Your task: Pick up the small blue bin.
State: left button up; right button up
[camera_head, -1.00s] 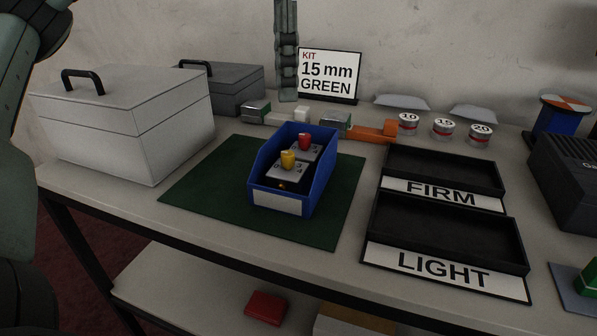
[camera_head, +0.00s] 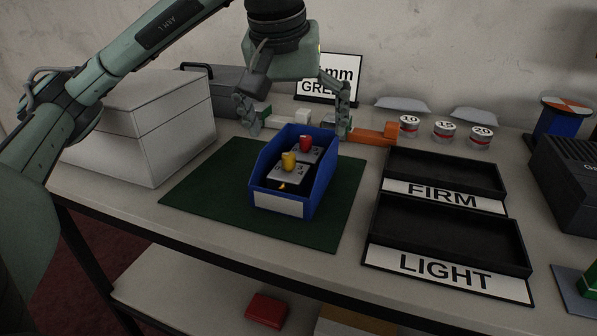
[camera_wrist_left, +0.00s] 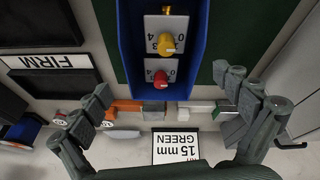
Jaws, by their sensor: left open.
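The small blue bin (camera_head: 320,186) stands upright on a dark green mat (camera_head: 200,192) on the table. Inside it are grey blocks with a yellow knob (camera_head: 289,161) and a red knob (camera_head: 306,143). My left gripper (camera_head: 297,122) is open and empty, with its fingers spread above and behind the far end of the bin. In the left wrist view the bin (camera_wrist_left: 123,40) lies at the top, ahead of the open fingers (camera_wrist_left: 165,95), and nothing is between them. My right gripper is not in view.
A white lidded box (camera_head: 140,135) stands left of the mat and a grey box (camera_head: 222,90) behind it. Black trays marked FIRM (camera_head: 445,172) and LIGHT (camera_head: 450,230) lie to the right. An orange piece (camera_head: 372,136) and a kit sign (camera_head: 345,75) are behind the bin.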

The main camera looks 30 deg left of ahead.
aim_at(301, 157)
pick_arm(q)
jog(key=shift+w+a+f+m, duration=0.1)
jog(key=shift+f+m, duration=0.05)
jog(key=shift+m, duration=0.4)
jog(key=shift+a+f+m, duration=0.1)
jog(key=shift+f+m, duration=0.05)
jog(key=shift+m, duration=0.4)
jog(key=shift+w+f, duration=0.1)
jog(key=shift+f, duration=0.15)
jog(key=f+b, duration=0.1)
jog(key=w+f+b, duration=0.1)
jog(key=shift+a+f+m, duration=0.1)
jog(key=shift+f+m, duration=0.2)
jog(key=shift+f, duration=0.05)
jog(key=b+x, duration=0.3)
jog(key=x, duration=0.1)
jog(key=shift+w+f, duration=0.2)
jog(key=shift+r+t, duration=0.1)
jog(key=shift+t, duration=0.2)
jog(key=c, duration=1.1)
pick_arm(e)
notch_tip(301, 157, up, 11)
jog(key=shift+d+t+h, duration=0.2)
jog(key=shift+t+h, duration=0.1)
pick_arm(q)
jog(key=shift+o, duration=0.2)
jog(key=shift+r, duration=0.15)
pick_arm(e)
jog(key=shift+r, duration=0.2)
